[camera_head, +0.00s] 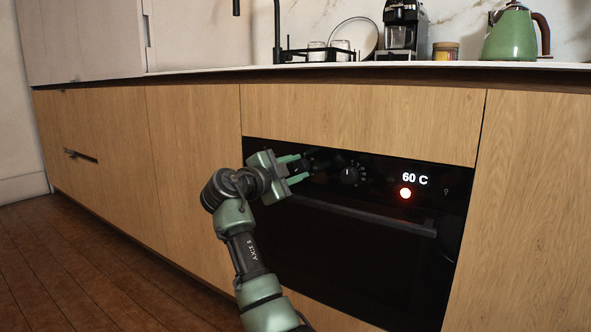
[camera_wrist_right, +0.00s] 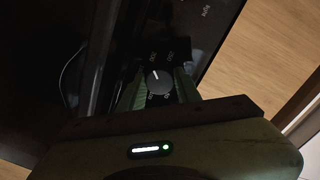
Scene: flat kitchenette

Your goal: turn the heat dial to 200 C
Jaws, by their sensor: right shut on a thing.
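The black oven (camera_head: 365,235) is built into the wooden cabinet front, and its display (camera_head: 414,178) reads 60 C. My right gripper (camera_head: 304,168) is at the left part of the control panel, shut on a dark dial. In the right wrist view this dial (camera_wrist_right: 159,82) sits between the two green fingers, with a white pointer line on its face. A second dial (camera_head: 351,174) is to the right of the gripper, untouched. My left gripper is out of view.
The oven handle (camera_head: 365,215) runs across below the dials, close under my right gripper. Above is a counter with a green kettle (camera_head: 510,36), a coffee machine (camera_head: 404,28) and a dish rack (camera_head: 314,54). The wooden floor (camera_head: 100,260) at the left is clear.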

